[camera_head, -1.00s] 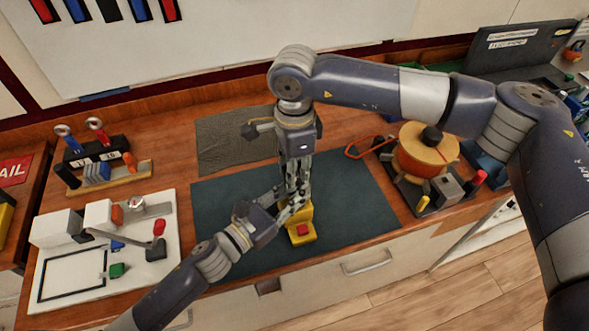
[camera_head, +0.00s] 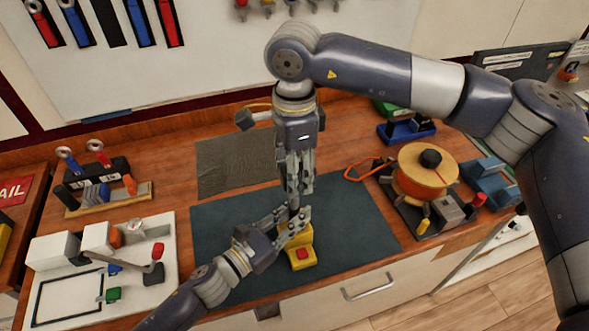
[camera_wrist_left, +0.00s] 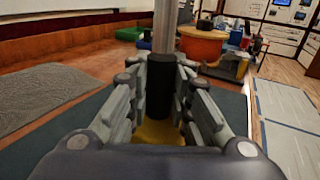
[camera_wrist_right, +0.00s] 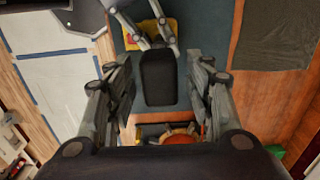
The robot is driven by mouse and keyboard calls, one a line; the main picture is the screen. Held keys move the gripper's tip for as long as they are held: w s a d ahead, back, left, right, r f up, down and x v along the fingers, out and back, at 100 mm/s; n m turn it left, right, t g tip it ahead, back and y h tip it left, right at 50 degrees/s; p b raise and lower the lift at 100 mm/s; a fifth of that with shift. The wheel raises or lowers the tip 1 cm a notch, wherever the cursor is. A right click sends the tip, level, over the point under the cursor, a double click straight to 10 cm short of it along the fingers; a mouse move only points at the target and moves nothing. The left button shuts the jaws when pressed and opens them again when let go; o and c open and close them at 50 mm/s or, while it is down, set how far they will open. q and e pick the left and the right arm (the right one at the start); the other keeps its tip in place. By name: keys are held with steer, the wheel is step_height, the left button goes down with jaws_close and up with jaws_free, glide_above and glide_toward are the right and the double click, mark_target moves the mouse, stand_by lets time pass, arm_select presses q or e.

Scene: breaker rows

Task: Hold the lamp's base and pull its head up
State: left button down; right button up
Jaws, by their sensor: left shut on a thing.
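The lamp stands on the dark mat. Its yellow base (camera_head: 302,262) has a red button (camera_head: 302,254). In the left wrist view, a black collar (camera_wrist_left: 160,90) rises from the base and a grey pole (camera_wrist_left: 165,25) stands up out of it. My left gripper (camera_head: 293,222) is shut on the lower part of the lamp, low over the base. My right gripper (camera_head: 295,197) points down from above. The black lamp head (camera_wrist_right: 158,78) lies between its fingers, with narrow gaps on both sides, so it looks open. The head is mostly hidden in the head view.
An orange spool stand (camera_head: 425,165) stands right of the mat (camera_head: 350,225). A white board with a lever (camera_head: 60,295) and a tool rack (camera_head: 95,180) are at the left. A grey cloth (camera_head: 230,165) lies behind. The mat's right side is clear.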

arm_select(q)
steer(key=shift+f, duration=0.15)
steer(key=shift+s, duration=0.1)
arm_select(e)
step_height(320, 180, up, 12)
stand_by(0.4)
stand_by(0.3)
arm_select(q)
steer(key=c, duration=1.4)
jaws_free()
steer(key=shift+o, duration=0.2)
